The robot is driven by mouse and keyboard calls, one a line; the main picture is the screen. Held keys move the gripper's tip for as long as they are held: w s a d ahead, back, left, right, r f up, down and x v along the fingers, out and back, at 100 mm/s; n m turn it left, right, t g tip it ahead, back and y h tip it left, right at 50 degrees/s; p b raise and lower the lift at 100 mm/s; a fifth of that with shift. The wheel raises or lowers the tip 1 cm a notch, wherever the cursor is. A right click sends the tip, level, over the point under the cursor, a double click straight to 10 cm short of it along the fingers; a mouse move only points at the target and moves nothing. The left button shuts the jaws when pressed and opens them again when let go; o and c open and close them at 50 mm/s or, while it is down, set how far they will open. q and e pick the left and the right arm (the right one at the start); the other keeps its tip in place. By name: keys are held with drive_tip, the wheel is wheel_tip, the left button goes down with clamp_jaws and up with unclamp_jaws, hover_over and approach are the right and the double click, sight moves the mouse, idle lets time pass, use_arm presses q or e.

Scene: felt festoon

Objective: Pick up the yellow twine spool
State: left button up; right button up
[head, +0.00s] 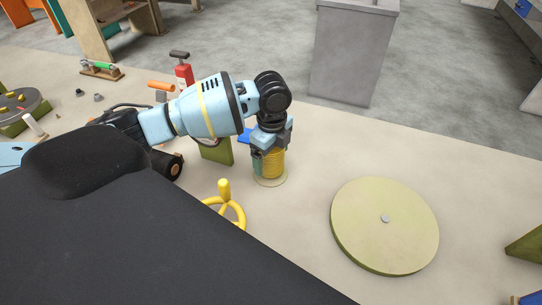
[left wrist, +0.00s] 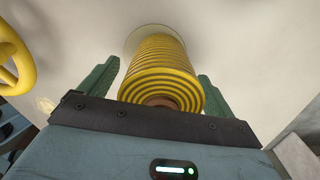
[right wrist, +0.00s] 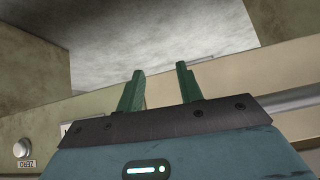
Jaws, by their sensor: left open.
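The yellow twine spool (head: 272,164) stands upright on the pale table in the head view, on a thin pale round base. My left gripper (head: 268,155) reaches down over it from above. In the left wrist view the ribbed yellow spool (left wrist: 165,70) lies between the two green fingers of my left gripper (left wrist: 155,85). The fingers are open, with a visible gap on each side of the spool. My right gripper (right wrist: 158,88) shows only in the right wrist view. Its two green fingers stand apart with nothing between them.
A yellow handwheel (head: 238,212) stands close to the spool's lower left. A large pale green disc (head: 370,235) lies to the right. A green block (head: 216,152) and a red bottle-like item (head: 184,75) are left of the spool. Table space between spool and disc is clear.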

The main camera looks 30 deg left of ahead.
use_arm(q)
drive_tip(key=shift+c, duration=0.4)
drive_tip(key=c, duration=1.2)
use_arm(e)
drive_tip(key=shift+d, duration=0.15)
use_arm(q)
drive_tip(key=shift+r, duration=0.1)
